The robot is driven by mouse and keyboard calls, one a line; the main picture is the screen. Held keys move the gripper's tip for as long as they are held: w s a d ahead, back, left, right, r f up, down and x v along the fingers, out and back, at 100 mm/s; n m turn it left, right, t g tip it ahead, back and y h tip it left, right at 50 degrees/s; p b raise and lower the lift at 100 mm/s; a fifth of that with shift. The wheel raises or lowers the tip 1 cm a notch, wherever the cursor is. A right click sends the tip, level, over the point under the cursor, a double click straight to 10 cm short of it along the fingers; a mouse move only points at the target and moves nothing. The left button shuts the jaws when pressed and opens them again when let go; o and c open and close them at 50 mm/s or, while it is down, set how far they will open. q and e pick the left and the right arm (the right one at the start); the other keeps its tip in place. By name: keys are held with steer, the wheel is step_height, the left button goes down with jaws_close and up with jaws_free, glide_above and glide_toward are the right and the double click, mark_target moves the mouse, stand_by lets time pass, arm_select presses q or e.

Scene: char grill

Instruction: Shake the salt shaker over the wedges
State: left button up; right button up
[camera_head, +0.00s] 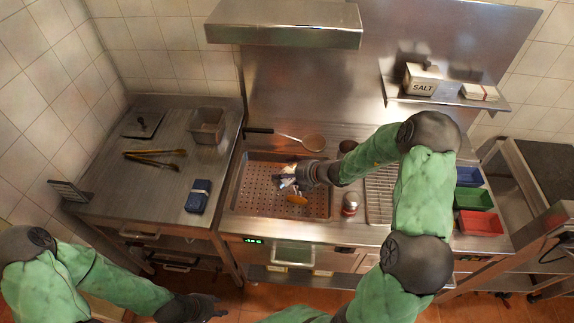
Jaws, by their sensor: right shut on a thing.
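My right gripper (292,176) is over the perforated tray (240,190) in the counter, shut on a small pale thing (287,183) that looks like the salt shaker; the fingers hide much of it. An orange-brown wedge (297,199) lies in the tray just below and in front of the gripper. Any other wedges under the gripper are hidden. My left gripper (207,307) is low at the bottom edge, in front of the counter and away from the tray. Its fingers are dark and too unclear to tell their opening.
A steel shaker with a red band (350,204) stands right of the tray, beside a wire rack (379,197). A ladle (313,142) lies behind the tray. Blue, green and red bins (480,222) sit at right. A SALT box (422,80) stands on the shelf. The left table (150,190) has free room.

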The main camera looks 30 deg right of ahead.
steer(key=shift+d+f+m+y+p, duration=0.15)
steer(key=shift+m+y+p, duration=0.65)
steer(key=shift+p, duration=1.8)
steer(key=shift+d+f+m+y+p, duration=0.2)
steer(key=shift+m+y+p, duration=0.1)
steer(key=shift+y+p, duration=0.35)
steer(key=shift+w+d+f+m+y, duration=0.1)
steer(key=shift+f+m+y, duration=0.4)
steer(key=shift+y, duration=0.15)
steer(key=shift+d+f+m+y+b, duration=0.1)
steer(key=shift+f+m+y+b, duration=0.25)
steer(key=shift+m+y+b, duration=0.45)
steer(key=shift+t+y, duration=0.3)
steer(key=shift+r, duration=0.1)
